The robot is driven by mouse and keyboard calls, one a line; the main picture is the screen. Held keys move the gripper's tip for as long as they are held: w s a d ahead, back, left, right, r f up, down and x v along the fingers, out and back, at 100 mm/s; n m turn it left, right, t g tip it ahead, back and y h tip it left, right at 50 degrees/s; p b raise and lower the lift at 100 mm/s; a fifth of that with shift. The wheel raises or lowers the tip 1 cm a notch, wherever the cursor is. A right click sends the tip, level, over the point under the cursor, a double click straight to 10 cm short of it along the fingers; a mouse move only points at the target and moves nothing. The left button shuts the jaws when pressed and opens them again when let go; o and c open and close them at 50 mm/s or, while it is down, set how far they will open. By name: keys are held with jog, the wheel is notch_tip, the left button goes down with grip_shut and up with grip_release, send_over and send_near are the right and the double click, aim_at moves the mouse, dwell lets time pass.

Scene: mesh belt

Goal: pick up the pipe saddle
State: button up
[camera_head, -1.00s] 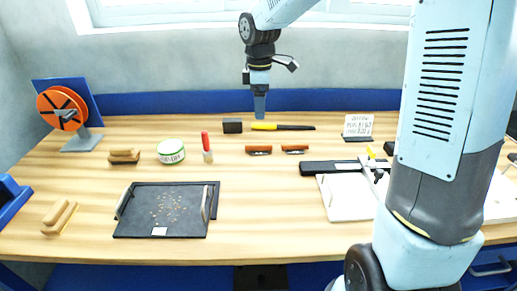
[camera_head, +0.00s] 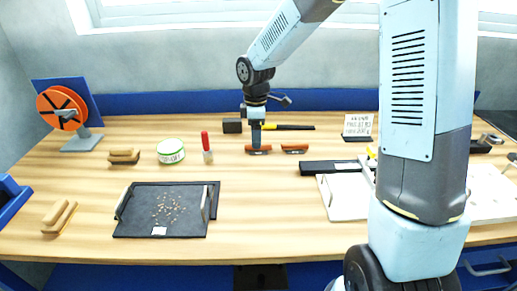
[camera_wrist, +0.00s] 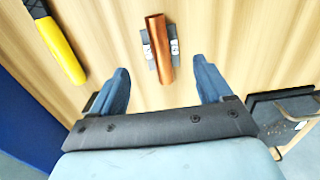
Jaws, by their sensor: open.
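A pipe saddle (camera_head: 259,152), a copper-coloured half-round piece, lies on the wooden table. In the wrist view the same copper piece (camera_wrist: 156,40) has a small grey plate with fasteners showing at both sides. A second, similar copper piece (camera_head: 295,148) lies just to its right in the head view. My gripper (camera_head: 256,143) points down at the left copper piece, right above or behind it. In the wrist view my gripper (camera_wrist: 163,82) is open and empty. Its fingers stand apart on either side of the copper piece's line, with no contact visible.
A tool with a yellow handle (camera_head: 282,127) and a black block (camera_head: 232,126) lie behind. A red-handled tool (camera_head: 206,146) and a green-white tin (camera_head: 170,151) stand left. A dark tray (camera_head: 136,222) is at front left, a black case (camera_head: 329,167) right. The front middle is clear.

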notch_tip(320, 180, down, 4)
jog(key=shift+s+a, duration=0.1)
jog(key=shift+a, duration=0.05)
jog(key=c, duration=1.3)
jog(key=shift+r, duration=0.15)
